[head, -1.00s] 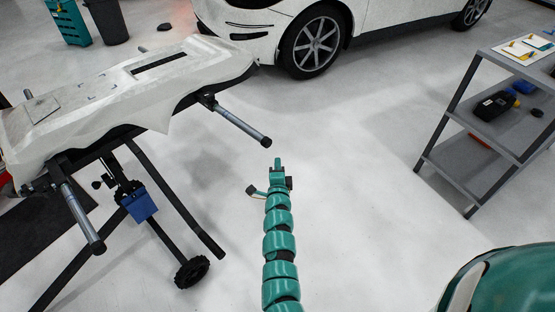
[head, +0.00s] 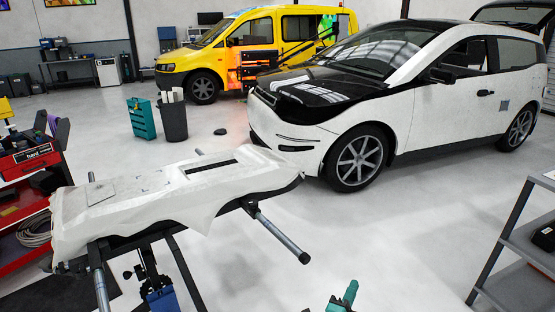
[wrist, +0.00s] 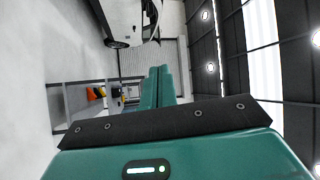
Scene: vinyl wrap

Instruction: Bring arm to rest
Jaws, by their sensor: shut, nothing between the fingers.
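My gripper (head: 349,292) shows at the bottom edge of the head view, teal, with only its tip in the picture. The rest of my arm is out of that view. In the wrist view the two teal fingers (wrist: 159,84) lie together side by side, shut with nothing between them. The gripper is in open space above the floor, apart from the stand and the shelf.
A wheeled stand (head: 267,228) carries a white draped panel (head: 150,200) at the left, its bar reaching toward my gripper. A grey shelf (head: 515,250) stands at the right. A white car (head: 415,110) is behind. The floor between stand and shelf is clear.

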